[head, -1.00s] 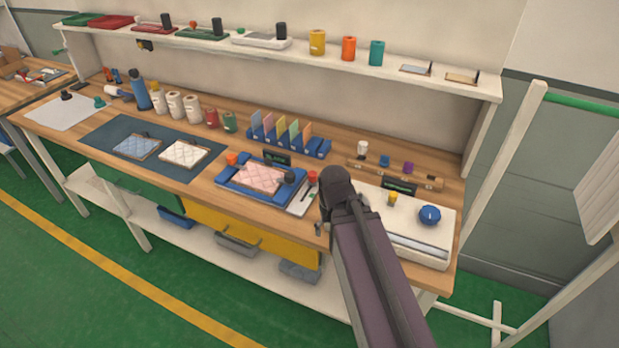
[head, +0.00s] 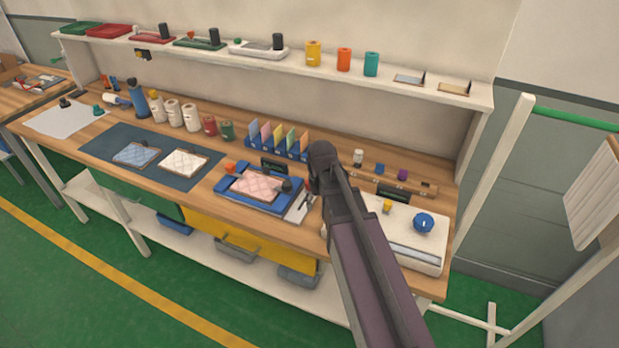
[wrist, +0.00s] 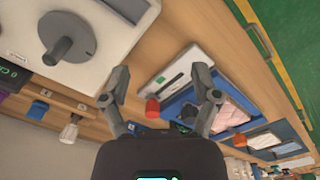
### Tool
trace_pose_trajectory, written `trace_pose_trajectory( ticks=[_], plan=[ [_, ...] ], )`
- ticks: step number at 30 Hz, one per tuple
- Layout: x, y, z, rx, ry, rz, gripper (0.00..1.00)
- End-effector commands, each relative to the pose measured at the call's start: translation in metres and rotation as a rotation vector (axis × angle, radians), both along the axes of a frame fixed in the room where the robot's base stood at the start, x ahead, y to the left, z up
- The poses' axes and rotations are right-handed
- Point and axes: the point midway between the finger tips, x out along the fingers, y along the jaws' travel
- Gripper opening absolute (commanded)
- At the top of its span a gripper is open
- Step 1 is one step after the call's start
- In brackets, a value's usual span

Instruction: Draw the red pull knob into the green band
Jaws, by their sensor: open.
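The red pull knob (wrist: 152,108) shows in the wrist view between my open fingers, nearer the left one. It stands at the end of a white slide panel (wrist: 190,62) with a dark slot. A small green mark (wrist: 160,79), which looks like the green band, lies on the panel beside the slot. My gripper (wrist: 161,70) is open and empty, its fingers either side of the knob and panel in the picture. Contact cannot be told. In the head view my gripper (head: 321,160) covers most of the knob; the panel (head: 299,207) shows just left of it.
Left of the panel is a blue tray (head: 233,187) with a pink quilted pad (head: 256,185). A shelf (head: 400,67) runs above.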

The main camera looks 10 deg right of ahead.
Motion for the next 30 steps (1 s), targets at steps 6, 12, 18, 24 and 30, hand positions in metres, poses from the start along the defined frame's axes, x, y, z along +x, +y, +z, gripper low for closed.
trace_pose_trajectory(
  ticks=[6, 12, 18, 24, 30],
  plan=[
    [0.097, -0.002, 0.041, 0.0, 0.0, 0.112, 0.79],
    [0.152, -0.003, 0.061, 0.001, 0.0, 0.192, 0.79],
    [0.171, -0.003, 0.066, 0.001, 0.0, 0.225, 0.79],
    [0.171, -0.003, 0.065, 0.001, -0.001, 0.227, 0.79],
    [0.17, -0.003, 0.065, 0.001, -0.001, 0.227, 0.79]
  ],
)
